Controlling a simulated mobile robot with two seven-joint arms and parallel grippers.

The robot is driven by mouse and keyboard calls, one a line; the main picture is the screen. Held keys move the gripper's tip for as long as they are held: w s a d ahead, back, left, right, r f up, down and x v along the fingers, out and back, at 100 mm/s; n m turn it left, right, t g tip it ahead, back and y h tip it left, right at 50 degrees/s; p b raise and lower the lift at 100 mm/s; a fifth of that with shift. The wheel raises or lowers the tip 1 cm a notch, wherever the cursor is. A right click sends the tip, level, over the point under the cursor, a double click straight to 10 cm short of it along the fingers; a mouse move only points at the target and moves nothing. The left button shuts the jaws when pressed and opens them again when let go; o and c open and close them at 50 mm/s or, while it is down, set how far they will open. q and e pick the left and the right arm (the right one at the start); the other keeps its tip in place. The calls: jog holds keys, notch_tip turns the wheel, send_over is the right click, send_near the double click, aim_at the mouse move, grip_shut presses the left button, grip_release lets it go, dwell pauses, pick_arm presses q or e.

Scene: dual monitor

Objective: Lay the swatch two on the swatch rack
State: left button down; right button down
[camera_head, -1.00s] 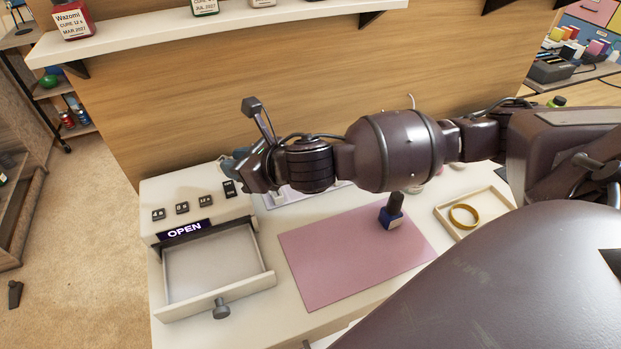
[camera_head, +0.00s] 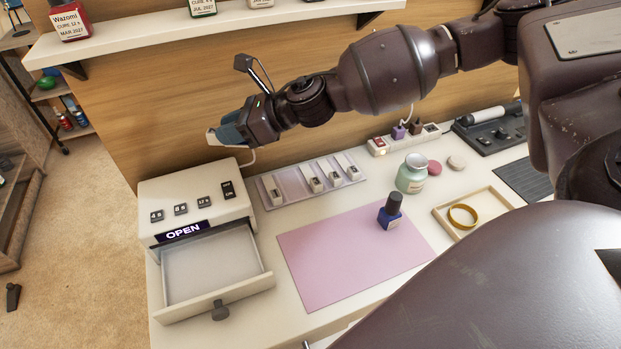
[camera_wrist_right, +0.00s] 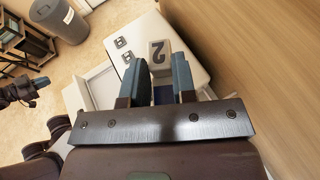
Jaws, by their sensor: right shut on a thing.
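My right gripper (camera_head: 222,137) is raised above the back of the white box with the OPEN label. In the right wrist view its fingers (camera_wrist_right: 160,78) are shut on swatch two (camera_wrist_right: 160,54), a pale block marked 2. In the head view the swatch is mostly hidden by the fingers. The swatch rack (camera_head: 294,189) is a pale tray behind the pink mat, right of the gripper and below it. It holds several small swatches, with a wider gap after the leftmost one. My left gripper (camera_wrist_right: 38,83) appears small at the left of the right wrist view; its opening is unclear.
The white box (camera_head: 195,205) has its drawer (camera_head: 212,262) pulled open. A dark blue bottle (camera_head: 390,213) stands on the pink mat (camera_head: 335,265). A jar (camera_head: 411,174) and a power strip (camera_head: 400,140) are right of the rack. A shelf (camera_head: 220,22) hangs above.

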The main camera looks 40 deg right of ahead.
jog(key=shift+d+n+g+y, duration=0.7)
jog(key=shift+d+n+g, duration=0.2)
jog(key=shift+n, duration=0.1)
jog(key=n+g+y+b, duration=0.1)
jog(key=n+g+b, duration=0.1)
jog(key=n+g, duration=0.15)
send_over(286, 186)
jog(key=shift+m, duration=0.25)
notch_tip(286, 186, down, 16)
jog(key=shift+f, duration=0.15)
jog(key=shift+f+b, duration=0.55)
jog(key=shift+f, duration=1.75)
jog(key=shift+s+r, duration=0.1)
jog(key=c, duration=0.9)
grip_release()
